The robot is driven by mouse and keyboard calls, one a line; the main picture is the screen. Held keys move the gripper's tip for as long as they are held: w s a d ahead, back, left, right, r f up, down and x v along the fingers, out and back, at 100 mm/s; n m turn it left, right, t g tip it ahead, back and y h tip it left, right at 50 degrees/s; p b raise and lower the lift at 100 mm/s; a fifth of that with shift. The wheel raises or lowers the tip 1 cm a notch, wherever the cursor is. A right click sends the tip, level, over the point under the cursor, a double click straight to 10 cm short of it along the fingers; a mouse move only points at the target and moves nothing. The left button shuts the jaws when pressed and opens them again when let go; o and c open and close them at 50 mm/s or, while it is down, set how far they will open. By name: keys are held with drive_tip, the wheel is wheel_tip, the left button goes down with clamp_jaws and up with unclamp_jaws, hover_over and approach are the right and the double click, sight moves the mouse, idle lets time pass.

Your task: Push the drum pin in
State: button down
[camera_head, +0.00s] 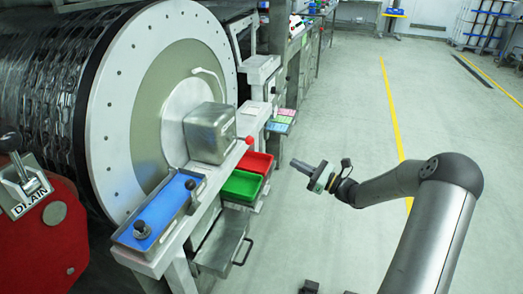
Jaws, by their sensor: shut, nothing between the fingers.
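The large drum (110,110) fills the left side, with a pale round face plate and a perforated metal cylinder behind it. A metal box (209,132) sits in front of the drum's hub. A small red knob (249,140) sticks out from the right of this box; it may be the drum pin, but I cannot tell for sure. My gripper (295,163) is to the right of the box and bins, over the floor. It points left towards the drum, is shut and empty, and is apart from everything.
A blue tray (160,208) with dark knobs lies before the drum. Red (256,162) and green (243,184) bins and an open metal drawer (222,241) stand right of it. A red panel with a drain lever (11,142) is at far left. Floor at right is clear.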

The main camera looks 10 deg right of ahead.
drive_tip(key=shift+a, duration=0.1)
drive_tip(key=b, duration=0.2)
approach(247, 140)
drive_tip(key=w+a, duration=0.2)
drive_tip(key=w, duration=0.1)
drive_tip(key=w+a, duration=0.1)
drive_tip(key=shift+w, duration=0.2)
drive_tip(key=shift+d, duration=0.1)
